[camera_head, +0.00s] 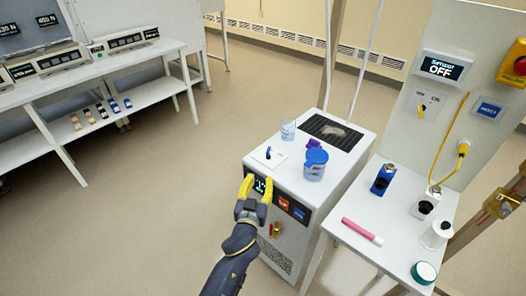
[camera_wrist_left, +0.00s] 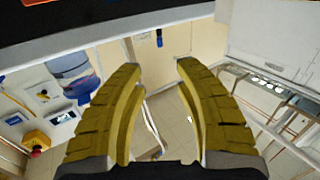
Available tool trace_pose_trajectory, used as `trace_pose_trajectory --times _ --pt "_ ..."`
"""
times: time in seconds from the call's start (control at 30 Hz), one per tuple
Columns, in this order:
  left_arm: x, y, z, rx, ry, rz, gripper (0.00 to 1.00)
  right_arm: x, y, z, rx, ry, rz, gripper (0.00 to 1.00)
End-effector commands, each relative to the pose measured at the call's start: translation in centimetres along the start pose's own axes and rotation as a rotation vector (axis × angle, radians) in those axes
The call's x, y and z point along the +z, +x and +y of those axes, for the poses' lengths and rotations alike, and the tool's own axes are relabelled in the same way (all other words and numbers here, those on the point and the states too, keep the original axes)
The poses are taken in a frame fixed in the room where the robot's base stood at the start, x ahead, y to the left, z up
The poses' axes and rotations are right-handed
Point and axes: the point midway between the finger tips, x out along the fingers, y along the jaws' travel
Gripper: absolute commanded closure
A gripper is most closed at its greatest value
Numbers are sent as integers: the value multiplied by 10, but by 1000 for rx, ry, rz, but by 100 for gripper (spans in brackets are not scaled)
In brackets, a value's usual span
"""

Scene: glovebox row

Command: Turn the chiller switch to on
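The chiller appears to be the white cabinet (camera_head: 320,185) in the middle, with a dark control panel (camera_head: 292,207) on its front. The panel has a small lit display, an orange-red button and a blue button. A small dark switch (camera_head: 268,153) stands on a white plate on its top; its setting is too small to read. My left gripper (camera_head: 257,187) is at the left end of the panel, its fingers apart around the display area in the picture; contact cannot be told. The left wrist view shows both yellow fingers (camera_wrist_left: 160,75) spread with nothing between them. My right gripper is not visible.
A blue-lidded jar (camera_head: 315,163) and a clear beaker (camera_head: 288,130) stand on the cabinet. The side table (camera_head: 362,212) at right holds a pink marker and small containers. A wall panel has an OFF display (camera_head: 441,68) and a switch (camera_head: 422,106). Floor at left is clear.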

Motion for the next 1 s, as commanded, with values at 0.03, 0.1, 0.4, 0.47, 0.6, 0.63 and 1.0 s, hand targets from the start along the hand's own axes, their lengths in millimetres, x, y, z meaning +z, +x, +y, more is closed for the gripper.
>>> trace_pose_trajectory --times 0.03,0.1,0.4,0.47,0.6,0.63,1.0 --pt "0 7 0 0 2 0 67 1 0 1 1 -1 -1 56" --pt "-1 18 0 0 4 1 67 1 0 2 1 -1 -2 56" --pt "0 73 0 0 4 -1 67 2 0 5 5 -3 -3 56" --pt "0 84 -1 -1 4 -1 67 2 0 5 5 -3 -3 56" --pt "1 109 0 -1 3 -2 67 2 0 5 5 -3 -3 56" --pt "0 114 0 -1 4 -2 67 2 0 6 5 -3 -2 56" --pt "2 155 0 -1 2 -3 67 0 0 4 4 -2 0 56"
